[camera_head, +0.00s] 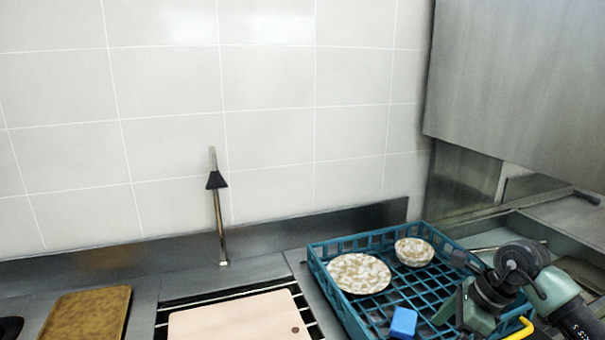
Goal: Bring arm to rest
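My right arm comes in from the lower right, and its gripper (452,306) is over the right part of the blue dish crate (318,262). The arm's wrist partly hides the fingers, so I cannot tell whether they are open or shut. I see nothing clearly held in it. My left arm and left gripper are not in view.
The crate holds a speckled plate (358,273), a speckled bowl (414,252), a blue block-like item (403,322) and a yellow item (522,330). A pale cutting board (240,318), a brown board (88,314) and a tap (220,225) are left of it. A metal hood (520,90) hangs upper right.

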